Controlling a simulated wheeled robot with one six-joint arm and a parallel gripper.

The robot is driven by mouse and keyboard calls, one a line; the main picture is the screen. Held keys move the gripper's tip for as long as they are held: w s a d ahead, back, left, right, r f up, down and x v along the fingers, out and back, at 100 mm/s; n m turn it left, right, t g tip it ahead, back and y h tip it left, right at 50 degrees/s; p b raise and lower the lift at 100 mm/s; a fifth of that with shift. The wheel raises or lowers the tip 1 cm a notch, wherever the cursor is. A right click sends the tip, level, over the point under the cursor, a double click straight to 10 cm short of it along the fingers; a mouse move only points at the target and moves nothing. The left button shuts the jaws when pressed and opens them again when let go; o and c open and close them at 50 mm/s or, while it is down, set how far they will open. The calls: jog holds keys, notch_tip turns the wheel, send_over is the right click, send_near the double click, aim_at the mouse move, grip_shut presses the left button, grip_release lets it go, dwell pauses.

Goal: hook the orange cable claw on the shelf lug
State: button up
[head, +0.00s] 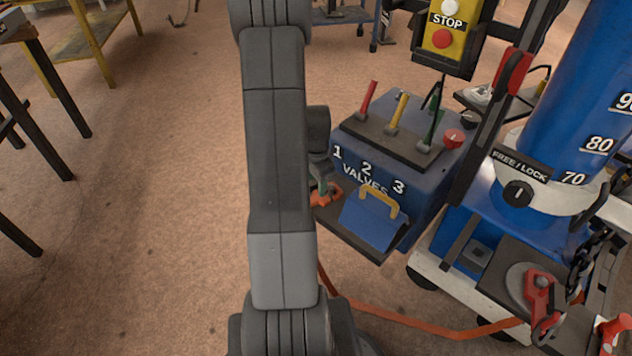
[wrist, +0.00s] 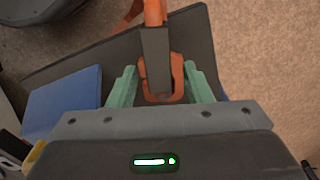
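The orange cable claw (wrist: 177,78) is between the two green fingers of my gripper (wrist: 161,82) in the wrist view. The fingertips lie close against its two sides, and my gripper appears shut on it. A dark grey bar (wrist: 156,60) runs along the claw's middle, with orange cable (wrist: 154,12) at its far end. The dark shelf (wrist: 60,72) lies behind the claw. In the head view the claw (head: 329,196) is at the left end of the shelf (head: 349,236), partly hidden by my arm. I cannot make out the lug or whether the claw touches it.
A blue block with a yellow handle (head: 378,203) rests on the shelf beside the claw. The valve box (head: 420,185) with levers stands behind. Orange cable (head: 420,325) trails right toward the blue column (head: 575,100).

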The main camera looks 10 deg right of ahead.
notch_tip(320, 180, up, 14)
jog(key=p, duration=0.3)
dwell(0.4)
jog(key=shift+f, duration=0.15)
notch_tip(320, 180, down, 14)
jog(key=b, duration=0.3)
notch_tip(320, 180, up, 2)
jog(key=shift+r+p, duration=0.15)
jog(key=shift+p, duration=0.65)
jog(key=shift+r+p, duration=0.3)
jog(key=shift+r, duration=0.15)
jog(key=shift+f, duration=0.15)
